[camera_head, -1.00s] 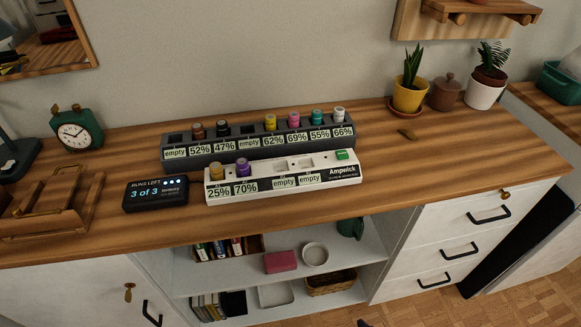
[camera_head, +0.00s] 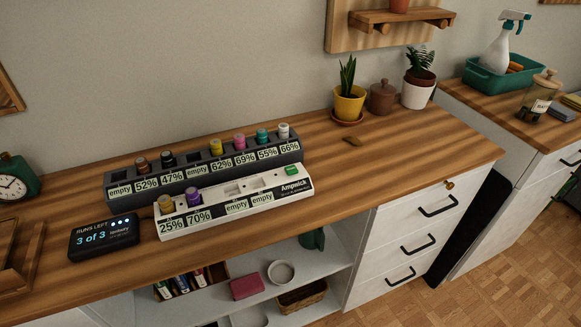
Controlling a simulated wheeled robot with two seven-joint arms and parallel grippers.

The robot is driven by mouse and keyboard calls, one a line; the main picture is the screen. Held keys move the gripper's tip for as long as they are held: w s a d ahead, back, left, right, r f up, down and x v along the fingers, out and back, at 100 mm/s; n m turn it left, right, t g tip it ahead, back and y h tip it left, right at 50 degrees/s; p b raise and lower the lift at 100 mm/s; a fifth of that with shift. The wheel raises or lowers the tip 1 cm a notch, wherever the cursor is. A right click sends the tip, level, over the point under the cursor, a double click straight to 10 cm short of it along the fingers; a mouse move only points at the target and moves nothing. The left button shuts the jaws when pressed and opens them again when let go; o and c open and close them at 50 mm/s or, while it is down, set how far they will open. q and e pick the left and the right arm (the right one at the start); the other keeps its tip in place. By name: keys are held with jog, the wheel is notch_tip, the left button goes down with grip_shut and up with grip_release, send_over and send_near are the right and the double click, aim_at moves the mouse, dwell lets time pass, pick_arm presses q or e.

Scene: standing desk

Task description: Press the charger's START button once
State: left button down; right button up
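The white charger (camera_head: 222,229), labelled Ampwick, lies on the wooden desk. Its green button (camera_head: 291,171) is at its right end; any lettering on it is too small to read. Its two left slots hold a yellow battery (camera_head: 166,205) labelled 25% and a purple battery (camera_head: 193,197) labelled 70%. Its two right slots are labelled empty. A dark display (camera_head: 103,237) left of it reads "RUNS LEFT 3 of 3". Neither gripper is in view.
A clock (camera_head: 14,182) and a wooden tray (camera_head: 18,262) stand at the left. A yellow plant pot (camera_head: 348,106), a brown jar (camera_head: 382,97) and a white plant pot (camera_head: 416,94) stand at the back right. The desk (camera_head: 400,155) right of the charger is mostly clear.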

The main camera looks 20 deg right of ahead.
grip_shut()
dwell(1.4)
